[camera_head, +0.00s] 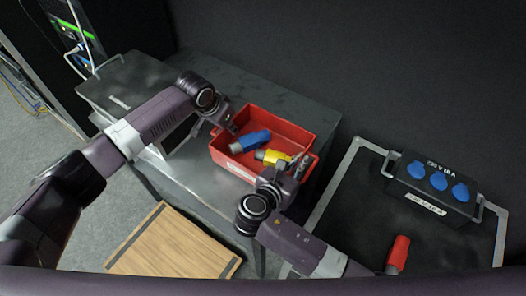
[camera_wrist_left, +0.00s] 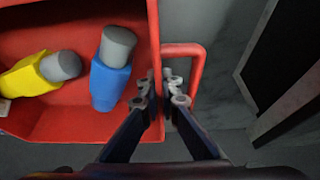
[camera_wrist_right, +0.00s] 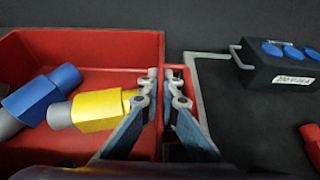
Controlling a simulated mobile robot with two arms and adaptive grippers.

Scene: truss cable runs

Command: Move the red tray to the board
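The red tray (camera_head: 228,160) rests on a dark grey table, holding a blue connector (camera_head: 250,141) and a yellow connector (camera_head: 272,157). My left gripper (camera_head: 230,126) is at the tray's left end; in the left wrist view its fingers (camera_wrist_left: 162,88) are closed about the end wall, beside a red loop handle (camera_wrist_left: 200,65). My right gripper (camera_head: 297,168) is at the opposite end; in the right wrist view its fingers (camera_wrist_right: 164,88) are closed about that wall. A wooden board (camera_head: 172,248) with dark end strips lies low, in front of the table.
The grey table (camera_head: 295,106) has free room behind the tray. A dark case (camera_head: 128,85) stands at its left. On the right, a black silver-edged surface (camera_head: 350,215) carries a box with blue sockets (camera_head: 432,190) and a red connector (camera_head: 398,254). A rack with cables (camera_head: 75,40) stands far left.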

